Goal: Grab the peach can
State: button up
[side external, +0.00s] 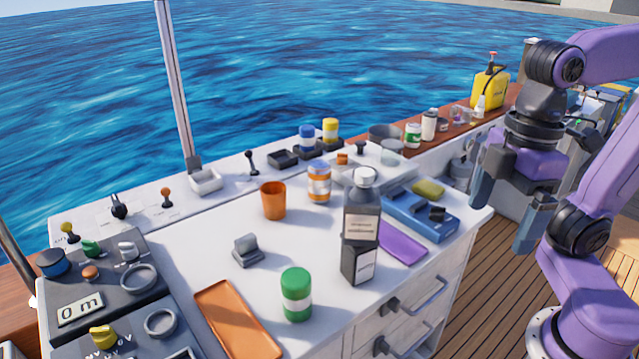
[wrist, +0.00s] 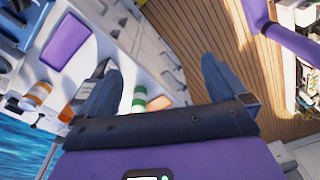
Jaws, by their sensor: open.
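A short can with orange bands and a white label (side external: 318,183) stands upright on the white counter behind the dark bottle; it may be the peach can, but no name is readable. What looks like the same can (wrist: 37,93) shows at the left of the wrist view. My gripper (side external: 503,218) is open and empty, hanging to the right of the counter over the deck side. Its two fingers are wide apart in the wrist view (wrist: 160,65), with the can outside them to the left.
A tall dark bottle (side external: 361,225) stands in front of the can. An orange cup (side external: 272,200) is to its left and a blue box (side external: 420,216) to its right. A green can (side external: 296,294), orange tray (side external: 237,320) and purple tray (side external: 402,247) are nearer the front.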

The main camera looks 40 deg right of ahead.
jog(key=w+a+m+t+y, duration=0.25)
jog(key=w+a, duration=0.35)
jog(key=w, duration=0.4)
jog(key=w+a+m+t+y, duration=0.1)
jog(key=w+a+m+y, duration=0.15)
jog(key=w+a, duration=0.5)
jog(key=w+d+m+t, duration=0.1)
jog(key=w+d+t, duration=0.1)
jog(key=w, duration=0.6)
jog(key=w+d+m+t, duration=0.2)
jog(key=w+t, duration=0.1)
jog(key=w, duration=0.5)
jog(key=m+t+h, duration=0.5)
jog(key=m+h, duration=0.2)
jog(key=h, duration=0.2)
send_over(325, 186)
jog(key=s, duration=0.1)
jog(key=shift+y, duration=0.3)
notch_tip(325, 186, down, 23)
jog(key=shift+s+a+r, duration=0.1)
jog(key=shift+s+r, duration=0.05)
jog(key=shift+x, duration=2.5)
